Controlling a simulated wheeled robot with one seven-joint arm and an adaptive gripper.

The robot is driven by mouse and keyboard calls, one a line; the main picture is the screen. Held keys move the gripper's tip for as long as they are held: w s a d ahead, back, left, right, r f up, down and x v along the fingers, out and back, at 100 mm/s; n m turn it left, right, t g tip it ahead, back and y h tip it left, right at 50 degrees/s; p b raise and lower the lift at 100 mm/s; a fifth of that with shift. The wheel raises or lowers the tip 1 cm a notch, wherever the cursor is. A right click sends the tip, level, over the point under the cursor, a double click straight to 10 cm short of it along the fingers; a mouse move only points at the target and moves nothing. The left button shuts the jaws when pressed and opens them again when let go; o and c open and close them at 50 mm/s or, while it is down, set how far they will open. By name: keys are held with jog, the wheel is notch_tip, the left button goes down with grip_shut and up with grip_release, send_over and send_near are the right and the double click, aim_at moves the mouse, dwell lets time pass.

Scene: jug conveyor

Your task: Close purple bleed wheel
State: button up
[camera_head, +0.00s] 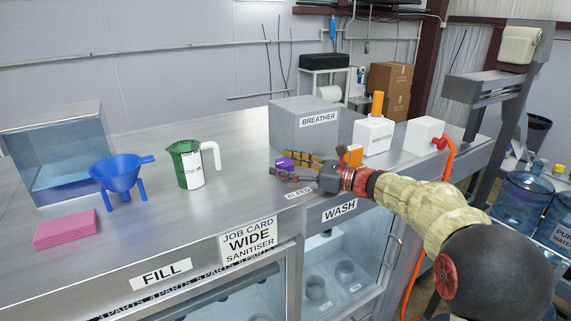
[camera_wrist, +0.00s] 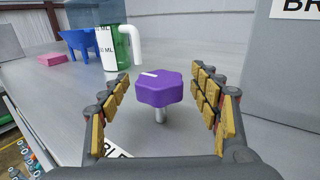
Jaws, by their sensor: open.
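The purple bleed wheel (camera_wrist: 160,90) is a lobed knob with a white mark on top, standing on a short metal stem above the steel counter. My gripper (camera_wrist: 168,106) is open, with one padded finger on each side of the wheel and a visible gap to both. In the head view, the wheel (camera_head: 284,163) shows as a small purple patch at the fingertips of my gripper (camera_head: 285,167), partly hidden by a finger. The BLEED label (camera_head: 299,193) lies on the counter just in front of it.
A grey BREATHER box (camera_head: 318,125) stands close behind my gripper. A green jug (camera_head: 188,165), blue funnel (camera_head: 120,173) and pink sponge block (camera_head: 66,229) stand to the left. A white box with an orange handle (camera_head: 373,135) is to the right. Counter between jug and wheel is clear.

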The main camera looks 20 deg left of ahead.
jog(key=c, duration=0.3)
jog(key=c, duration=0.8)
jog(key=shift+c, duration=0.4)
